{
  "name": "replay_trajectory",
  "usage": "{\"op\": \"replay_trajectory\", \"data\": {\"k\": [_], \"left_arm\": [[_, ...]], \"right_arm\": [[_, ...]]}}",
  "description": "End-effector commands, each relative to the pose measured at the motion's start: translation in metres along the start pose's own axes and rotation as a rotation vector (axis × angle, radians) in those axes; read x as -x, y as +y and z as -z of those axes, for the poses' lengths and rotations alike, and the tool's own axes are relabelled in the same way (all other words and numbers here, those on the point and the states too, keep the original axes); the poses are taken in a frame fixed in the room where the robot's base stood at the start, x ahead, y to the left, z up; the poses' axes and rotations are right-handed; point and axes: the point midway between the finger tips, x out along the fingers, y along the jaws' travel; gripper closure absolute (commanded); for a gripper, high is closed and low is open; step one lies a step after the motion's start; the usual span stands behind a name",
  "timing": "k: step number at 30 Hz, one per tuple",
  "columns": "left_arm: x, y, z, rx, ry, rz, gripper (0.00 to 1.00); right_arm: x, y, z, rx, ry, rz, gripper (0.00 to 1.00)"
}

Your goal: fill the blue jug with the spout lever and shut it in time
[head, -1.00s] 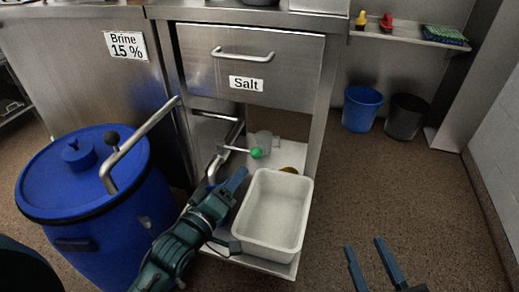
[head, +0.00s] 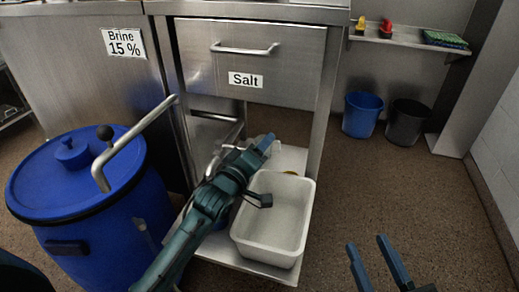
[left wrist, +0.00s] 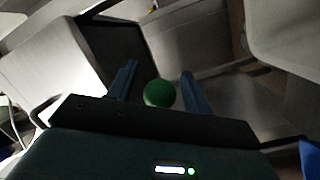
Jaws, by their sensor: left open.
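The green ball knob of the spout lever (left wrist: 159,93) shows in the left wrist view between my left gripper's open fingers (left wrist: 158,78). I cannot tell whether they touch it. In the head view, my left gripper (head: 266,146) is at the metal spout under the Salt drawer and hides the knob. The blue jug is not clearly visible; a small blue patch (head: 222,216) beside my left forearm may be part of it. My right gripper (head: 368,243) is open and empty over the floor at the lower right.
A white tub (head: 247,240) stands on the low shelf right of my left arm. A blue drum (head: 100,235) with a bent metal pipe (head: 140,133) stands at the left. A blue bucket (head: 361,114) and a black bucket (head: 406,122) stand at the back. The right floor is clear.

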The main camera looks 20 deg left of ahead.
Motion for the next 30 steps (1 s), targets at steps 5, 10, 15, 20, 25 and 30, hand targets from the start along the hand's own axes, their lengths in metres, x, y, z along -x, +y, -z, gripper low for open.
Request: {"op": "replay_trajectory", "data": {"k": [5,10,15,20,25,30], "left_arm": [[0.0001,0.0002,0.0000,0.000,0.000,0.000,0.51],[0.0003,0.0003,0.0001,0.000,0.000,0.000,0.65],[0.0003,0.0002,0.0001,0.000,0.000,0.000,0.78],[0.0004,0.0002,0.0001,0.000,0.000,0.000,0.92],[0.0004,0.0001,0.0001,0.000,0.000,0.000,1.00],[0.0008,0.0010,0.0006,-0.001,-0.004,-0.003,1.00]], "right_arm": [[-0.0001,-0.0001,0.0022,0.001,0.004,0.001,0.64],[0.0000,-0.0002,0.0025,0.002,0.005,0.003,0.64],[0.0000,-0.0002,0.0026,0.003,0.005,0.003,0.64],[-0.0001,-0.0002,0.0026,0.003,0.006,0.003,0.64],[-0.0001,-0.0001,0.0025,0.003,0.006,0.003,0.64],[-0.0005,0.0002,0.0043,0.005,0.006,0.003,0.64]]}}
